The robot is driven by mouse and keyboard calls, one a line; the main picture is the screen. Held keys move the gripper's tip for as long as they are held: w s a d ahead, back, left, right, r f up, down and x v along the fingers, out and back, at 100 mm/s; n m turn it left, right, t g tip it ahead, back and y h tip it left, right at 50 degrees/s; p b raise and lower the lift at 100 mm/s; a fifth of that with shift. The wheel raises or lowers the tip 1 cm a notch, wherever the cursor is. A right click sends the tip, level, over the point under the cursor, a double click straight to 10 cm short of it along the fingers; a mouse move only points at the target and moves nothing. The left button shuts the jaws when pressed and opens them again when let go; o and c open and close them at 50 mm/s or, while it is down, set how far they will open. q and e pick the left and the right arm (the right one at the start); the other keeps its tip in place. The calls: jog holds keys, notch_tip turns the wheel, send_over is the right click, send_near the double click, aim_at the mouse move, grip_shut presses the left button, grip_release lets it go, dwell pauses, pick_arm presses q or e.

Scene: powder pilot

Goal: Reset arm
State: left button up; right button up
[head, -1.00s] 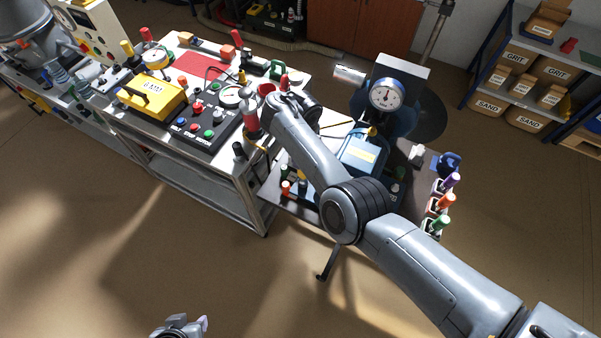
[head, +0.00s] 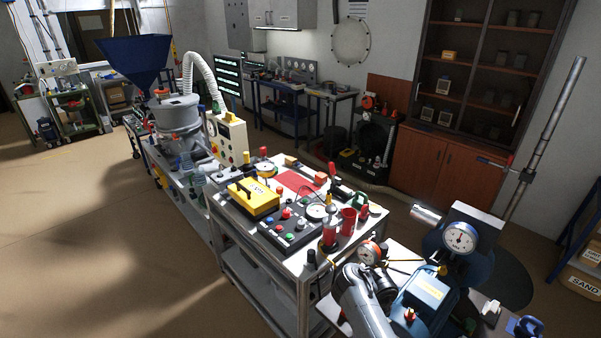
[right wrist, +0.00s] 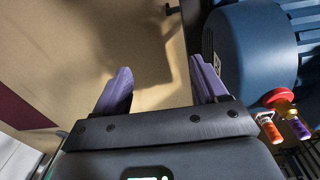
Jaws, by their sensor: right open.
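My right gripper (right wrist: 160,92) shows in the right wrist view with its two purple fingers apart and nothing between them. Tan floor lies behind the fingers. A rounded blue machine body (right wrist: 260,55) is close to the right of the right finger. In the head view my right arm reaches in at the bottom, beside the blue machine with a dial gauge (head: 460,238); its gripper is not visible there. My left gripper is in neither current view.
A metal cart (head: 300,268) carries a yellow case (head: 253,197), a black button panel (head: 290,228) and a red mat (head: 300,183). A grey hopper machine (head: 175,115) stands behind it. A wooden cabinet (head: 445,162) is at the back. Open floor (head: 90,240) lies at left.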

jog(key=s+d+f+g, duration=0.2)
jog(key=s+d+f, duration=0.2)
jog(key=s+f, duration=0.45)
jog(key=s+d+f+g, duration=0.1)
jog(key=s+d+f, duration=0.2)
jog(key=s+f, duration=0.55)
jog(key=s+d+f+n+h, duration=0.1)
jog(key=s+d+f+n, duration=0.1)
jog(key=s+d+f, duration=0.45)
jog(key=s+d+f+n+h, duration=0.1)
jog(key=s+d+n, duration=0.25)
jog(key=s, duration=0.55)
jog(key=a+r+n+t+y, duration=0.1)
jog(key=a+r+n+t, duration=0.45)
jog(key=r+n, duration=0.75)
jog(key=a+r+n+t+y, duration=0.1)
jog(key=a+r+n+t, duration=0.1)
jog(key=a+r+n, duration=0.9)
pick_arm(q)
notch_tip(320, 180, up, 16)
jog(key=w+p, duration=0.1)
jog(key=p, duration=1.5)
jog(key=shift+w+d+r, duration=0.2)
jog(key=shift+w, duration=0.1)
pick_arm(e)
jog(key=d+r, duration=0.3)
jog(key=r, duration=1.6)
jog(key=shift+w+r+n, duration=0.15)
jog(key=shift+w+n, duration=0.2)
jog(key=shift+w, duration=0.05)
